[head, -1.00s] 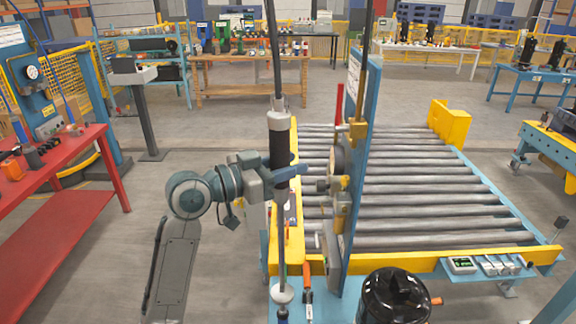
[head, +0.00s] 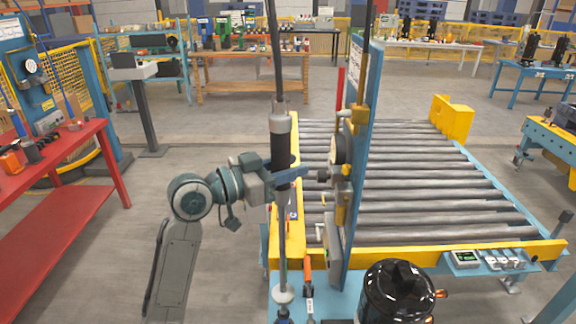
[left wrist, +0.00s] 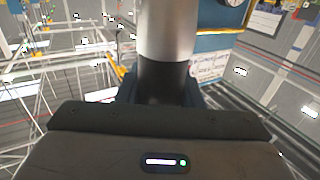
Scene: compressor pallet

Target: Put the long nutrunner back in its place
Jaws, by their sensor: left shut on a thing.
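The long nutrunner (head: 281,140) is an upright tool with a black grip and grey collar. A thin rod or cable runs up from its top, and its slim shaft (head: 282,235) ends in a white round piece low down. My left gripper (head: 284,180) is shut around its black grip from the left. In the left wrist view the nutrunner (left wrist: 167,80) stands between the jaws as a silver and black cylinder. A blue post (head: 362,160) with yellow clips (head: 342,208) and a dark round gauge stands just right of the nutrunner, apart from it. My right gripper is out of view.
A roller conveyor (head: 420,190) with a yellow edge lies right of and behind the post. A black compressor (head: 397,290) stands at the front. A red table (head: 60,190) is at the left. Clear floor lies between that table and my left arm.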

